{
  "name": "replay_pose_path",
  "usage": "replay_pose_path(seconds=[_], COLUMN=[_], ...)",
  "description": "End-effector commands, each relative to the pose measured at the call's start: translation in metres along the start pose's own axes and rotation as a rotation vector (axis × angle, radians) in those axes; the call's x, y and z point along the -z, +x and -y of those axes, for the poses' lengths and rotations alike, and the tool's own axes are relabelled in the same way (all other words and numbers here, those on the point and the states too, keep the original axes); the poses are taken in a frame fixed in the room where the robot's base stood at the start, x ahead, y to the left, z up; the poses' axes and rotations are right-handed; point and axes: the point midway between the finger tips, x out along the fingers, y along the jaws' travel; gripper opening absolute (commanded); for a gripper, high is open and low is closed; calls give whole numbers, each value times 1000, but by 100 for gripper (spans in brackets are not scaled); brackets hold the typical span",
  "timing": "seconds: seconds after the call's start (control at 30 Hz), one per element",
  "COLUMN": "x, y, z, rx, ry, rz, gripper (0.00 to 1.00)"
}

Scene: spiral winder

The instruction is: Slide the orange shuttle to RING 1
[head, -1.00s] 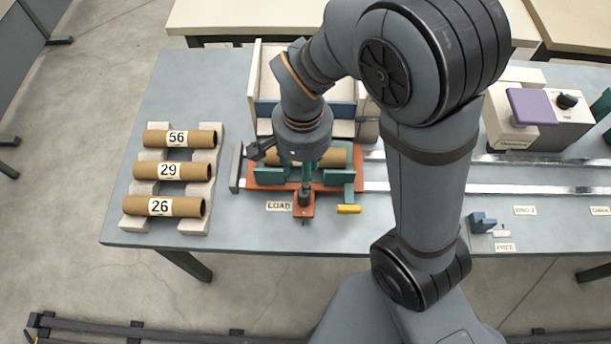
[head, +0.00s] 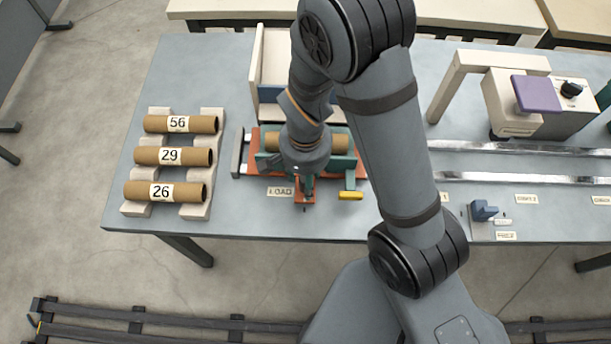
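The orange shuttle (head: 250,165) sits on the rails at the left end, by the LOAD label (head: 280,191). It carries green blocks and a brown tube (head: 337,143). A small orange tab (head: 305,201) sticks out at its front. My gripper (head: 306,187) points down over this tab, at its dark upright part. The wrist hides the fingertips and most of the contact, so I cannot tell whether they are closed on it. A partly covered label ending in 1 (head: 444,197) shows just right of my arm; another ring label (head: 526,199) is farther right.
Two metal rails (head: 520,178) run right from the shuttle, partly behind my arm. A blue catch (head: 484,210) stands near the FREE label (head: 506,236). A yellow piece (head: 350,195) lies by the shuttle. A beige machine (head: 500,100) stands behind the rails; numbered tubes (head: 165,191) rest at left.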

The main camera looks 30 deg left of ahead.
Motion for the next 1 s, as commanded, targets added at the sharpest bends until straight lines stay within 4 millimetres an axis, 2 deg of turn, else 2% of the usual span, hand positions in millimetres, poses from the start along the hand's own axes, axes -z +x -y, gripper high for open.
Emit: replay_pose_path(seconds=[0.07,0.17,0.8,1.0], x=[0,0,1,1], y=[0,0,-1,-1], z=[0,0,0,1], rx=[0,0,1,2], ry=[0,0,0,0], rz=[0,0,-1,-2], gripper=[42,37,0,0])
